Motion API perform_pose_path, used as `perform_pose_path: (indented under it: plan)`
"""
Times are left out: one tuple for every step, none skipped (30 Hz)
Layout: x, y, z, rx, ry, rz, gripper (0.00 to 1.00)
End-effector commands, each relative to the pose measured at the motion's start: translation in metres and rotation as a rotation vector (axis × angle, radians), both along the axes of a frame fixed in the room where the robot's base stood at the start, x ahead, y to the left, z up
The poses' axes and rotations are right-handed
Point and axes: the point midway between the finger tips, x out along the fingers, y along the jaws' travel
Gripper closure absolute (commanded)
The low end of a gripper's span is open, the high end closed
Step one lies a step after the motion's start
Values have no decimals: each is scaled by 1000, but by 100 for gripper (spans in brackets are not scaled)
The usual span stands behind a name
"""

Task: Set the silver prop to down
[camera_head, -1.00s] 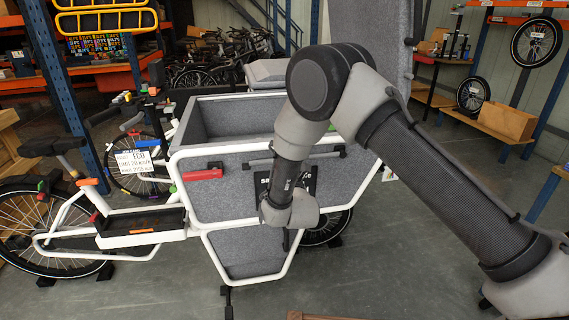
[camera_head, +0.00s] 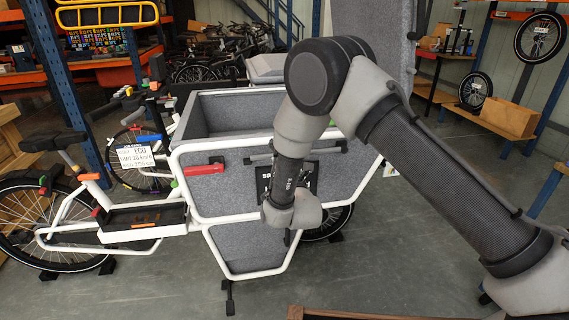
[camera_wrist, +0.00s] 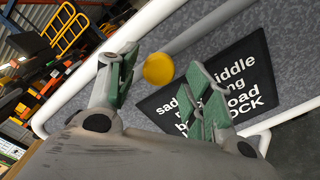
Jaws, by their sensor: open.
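The silver prop (camera_head: 258,158), a grey bar with dark ends, lies nearly level across the front of the grey box on the white cargo bike. My arm covers its middle in the head view. In the wrist view a grey rod (camera_wrist: 203,33) ends in a round yellow knob (camera_wrist: 158,70). My gripper (camera_wrist: 162,65) is open, its green-padded fingers on either side of the knob's picture position. I cannot tell whether the knob lies in depth between the fingers or beyond them. My fingers are hidden in the head view.
A red handle (camera_head: 203,170) is on the box's left part. A wooden edge (camera_head: 330,314) shows at the bottom.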

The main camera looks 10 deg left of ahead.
Motion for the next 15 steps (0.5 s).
perform_pose_path:
  plan:
    - [-11,-2,0,-2,1,4,49]
    - [-17,-4,0,-2,2,5,49]
    - [-26,-7,-1,-3,2,4,49]
    - [-33,-9,-1,-4,2,4,49]
    - [-39,-11,-1,-4,3,5,49]
    - [-48,-14,-1,-3,3,5,49]
    - [-54,-16,-1,-3,3,5,49]
    - [-61,-18,-1,-4,2,5,49]
    - [-68,-20,-1,-3,3,5,49]
    - [-73,-22,-1,-3,3,5,49]
    - [-78,-23,0,-3,1,6,49]
    - [-83,-25,-1,-3,3,5,49]
    - [-87,-26,-1,-3,2,4,49]
    - [-90,-27,-1,-3,2,4,49]
    - [-93,-29,-1,-2,2,5,49]
